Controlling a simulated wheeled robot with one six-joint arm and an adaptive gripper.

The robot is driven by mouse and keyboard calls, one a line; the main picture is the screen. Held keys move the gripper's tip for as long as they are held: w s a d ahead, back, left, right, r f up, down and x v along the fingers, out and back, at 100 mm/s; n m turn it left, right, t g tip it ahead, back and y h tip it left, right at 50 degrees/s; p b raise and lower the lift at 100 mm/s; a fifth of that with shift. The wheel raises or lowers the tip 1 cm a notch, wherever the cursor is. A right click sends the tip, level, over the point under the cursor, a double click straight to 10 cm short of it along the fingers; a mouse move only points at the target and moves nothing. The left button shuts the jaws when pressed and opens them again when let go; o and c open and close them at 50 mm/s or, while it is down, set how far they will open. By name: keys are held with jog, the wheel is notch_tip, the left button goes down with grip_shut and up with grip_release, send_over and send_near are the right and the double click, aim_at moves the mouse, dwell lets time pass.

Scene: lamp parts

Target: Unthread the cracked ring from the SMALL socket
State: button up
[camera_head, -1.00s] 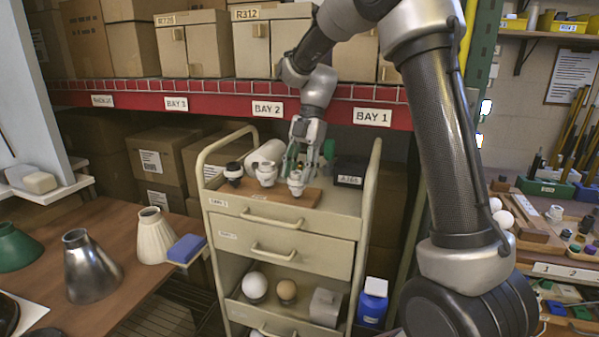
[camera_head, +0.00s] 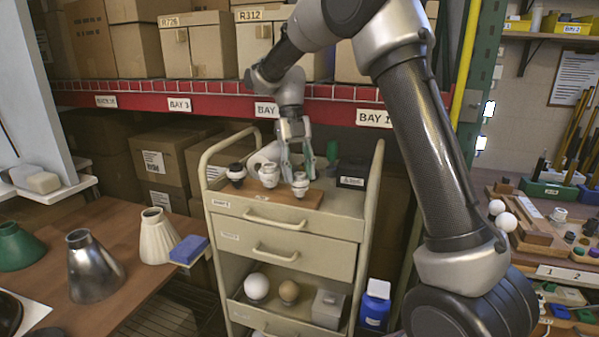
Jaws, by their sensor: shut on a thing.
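Three lamp sockets stand in a row on a wooden board (camera_head: 262,194) on top of the cart. The ring is too small and partly covered for a crack to show. I cannot read which socket is marked small.
A pale rounded object (camera_head: 264,155) lies behind the sockets. A green object (camera_head: 332,151) and a dark labelled box (camera_head: 351,173) stand to the right. Cart rails (camera_head: 373,190) rise at both sides, and the red shelf beam (camera_head: 225,107) runs behind.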

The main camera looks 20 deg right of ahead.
jog(key=o, duration=1)
